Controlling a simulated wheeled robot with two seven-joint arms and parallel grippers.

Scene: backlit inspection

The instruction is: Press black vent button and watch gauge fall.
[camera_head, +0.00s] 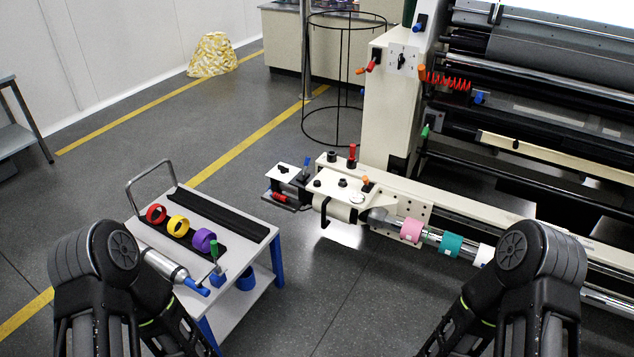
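A cream control panel on the machine's near end carries several black knobs or buttons; one (343,183) is near its middle and another (331,157) is farther back. I cannot tell which is the vent button. A small round white dial (357,198), possibly the gauge, sits to the right of the middle knob; its reading is too small to make out. My left and right arms show only as bent dark links at the lower left and lower right. Both grippers are out of the frame, and nothing of mine touches the panel.
A white cart (252,232) with coloured rings and a silver cylinder (165,267) stands left of the panel. A shaft with a pink sleeve (411,230) and a teal sleeve (450,244) runs right. Grey floor (325,290) between cart and machine is clear.

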